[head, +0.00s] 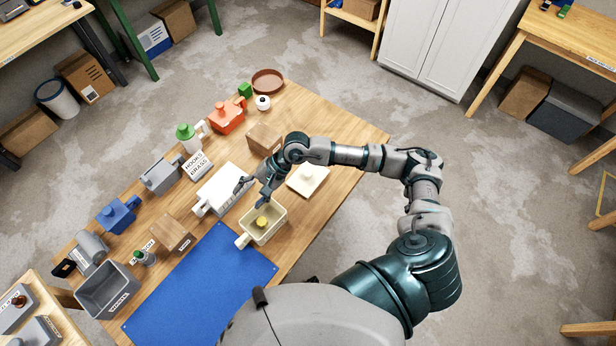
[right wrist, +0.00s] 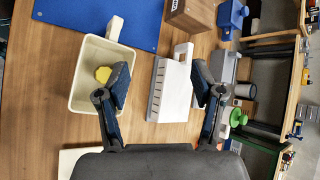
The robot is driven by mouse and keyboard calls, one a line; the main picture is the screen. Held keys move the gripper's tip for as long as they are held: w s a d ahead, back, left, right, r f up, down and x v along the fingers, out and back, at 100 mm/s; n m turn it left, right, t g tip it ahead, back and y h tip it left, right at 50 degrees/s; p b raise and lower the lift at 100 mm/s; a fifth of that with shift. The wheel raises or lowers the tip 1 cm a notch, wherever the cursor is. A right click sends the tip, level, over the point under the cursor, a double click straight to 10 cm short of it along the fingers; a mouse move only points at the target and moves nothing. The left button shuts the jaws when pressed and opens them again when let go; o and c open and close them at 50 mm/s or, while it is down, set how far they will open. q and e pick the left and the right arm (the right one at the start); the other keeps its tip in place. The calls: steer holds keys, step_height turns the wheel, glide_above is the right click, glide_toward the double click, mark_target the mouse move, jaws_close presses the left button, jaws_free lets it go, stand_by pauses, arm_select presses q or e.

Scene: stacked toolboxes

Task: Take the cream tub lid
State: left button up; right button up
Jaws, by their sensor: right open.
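The cream tub lid (head: 307,180) lies flat on the wooden table, right of the open cream tub (head: 244,240). It has a raised part on top. A pale corner that looks like the lid (right wrist: 72,158) shows at the lower left of the right wrist view. The cream tub also shows in that view (right wrist: 77,82), with a yellow object (right wrist: 103,74) inside. My right gripper (head: 252,194) is open and empty, above the table between the tub and a white slotted box (head: 224,186). The lid is apart from its fingers (right wrist: 160,84). My left gripper is not in view.
A blue mat (head: 200,285) covers the near table edge. Wooden blocks (head: 265,137), an orange toolbox (head: 226,117), a blue box (head: 118,215), a grey box (head: 160,176) and a grey bin (head: 107,290) stand around. The table's right end is clear.

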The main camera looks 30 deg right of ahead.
steer(key=w+d+f+n+h, duration=0.2)
steer(key=w+d+h, duration=0.15)
steer(key=d, duration=0.55)
steer(key=n+h+p, duration=0.2)
steer(key=h, duration=0.5)
glide_above(308, 172)
steer(key=shift+t+y, duration=0.25)
steer(key=shift+t, duration=0.05)
steer(key=f, duration=1)
steer(key=shift+s+a+f, duration=0.2)
steer(key=shift+f, duration=0.2)
steer(key=shift+f+p, duration=0.4)
steer(key=shift+f, duration=0.2)
steer(key=f, duration=0.3)
steer(key=f+p, duration=0.1)
steer(key=shift+w+d+f, duration=0.2)
steer(key=shift+w+d, duration=0.05)
steer(key=c, duration=1.2)
